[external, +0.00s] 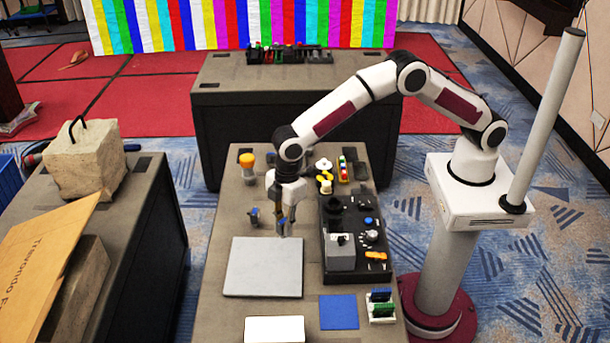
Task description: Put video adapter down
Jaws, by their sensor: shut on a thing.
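My gripper (283,228) points down over the back right part of a light grey square plate (262,268) on the middle table. It is shut on a small item with a blue part (283,220), which I take to be the video adapter; the fingers hide most of it. I cannot tell whether the item touches the plate or hangs just above it. Another small item with a blue part (254,215) stands behind the plate, left of my gripper.
A black device panel (330,268) with knobs stands close on the right. An orange-topped item (247,165) stands behind left. A blue square (339,312), a small connector block (381,306) and a white box (274,330) lie in front. Most of the plate is bare.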

